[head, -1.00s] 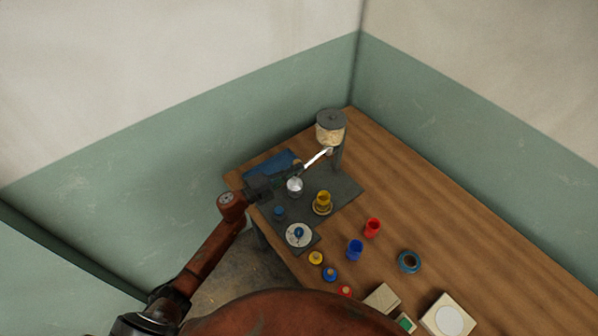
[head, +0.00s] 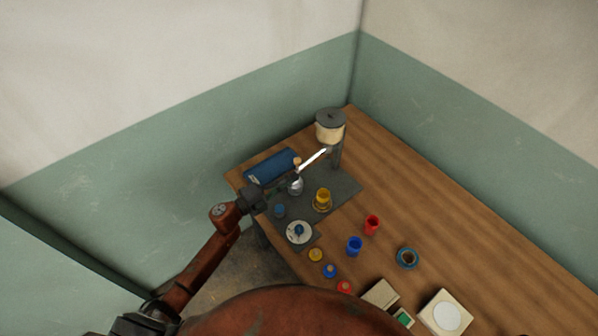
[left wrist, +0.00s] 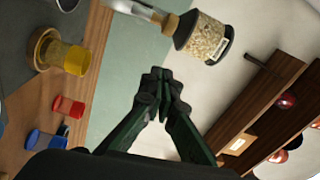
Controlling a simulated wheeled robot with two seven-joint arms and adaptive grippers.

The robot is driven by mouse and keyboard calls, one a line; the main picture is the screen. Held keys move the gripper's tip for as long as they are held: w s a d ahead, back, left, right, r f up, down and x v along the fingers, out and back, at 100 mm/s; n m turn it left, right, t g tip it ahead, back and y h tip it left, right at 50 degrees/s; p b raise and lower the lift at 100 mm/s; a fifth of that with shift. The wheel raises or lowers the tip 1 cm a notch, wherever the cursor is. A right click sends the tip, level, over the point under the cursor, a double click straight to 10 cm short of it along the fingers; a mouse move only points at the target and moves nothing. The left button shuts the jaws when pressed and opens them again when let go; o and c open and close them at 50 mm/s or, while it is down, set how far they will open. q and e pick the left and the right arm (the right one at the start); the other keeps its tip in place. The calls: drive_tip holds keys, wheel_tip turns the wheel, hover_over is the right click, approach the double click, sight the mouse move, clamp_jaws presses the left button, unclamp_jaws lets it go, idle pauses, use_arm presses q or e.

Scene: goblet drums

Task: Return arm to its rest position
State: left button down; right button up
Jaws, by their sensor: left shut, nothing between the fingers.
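My left gripper (head: 277,194) reaches in over the left edge of the dark grey mat (head: 346,184); its fingers are close to a small silver object (head: 296,187). In the left wrist view the fingers (left wrist: 162,88) meet at their tips with nothing between them. A yellow drum-like cup (head: 323,195) stands on a round base on the mat and also shows in the left wrist view (left wrist: 66,56). A red cup (head: 371,224) and a blue cup (head: 354,246) stand on the wooden table. My right gripper is not in view.
A dispenser with grainy contents (head: 330,128) stands at the back corner, with a white lever-like bar. A blue tray (head: 271,166) lies behind the gripper. The table's right side is clear.

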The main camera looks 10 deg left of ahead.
use_arm(q)
drive_tip(key=v, duration=0.4)
drive_tip(key=shift+a, duration=0.4)
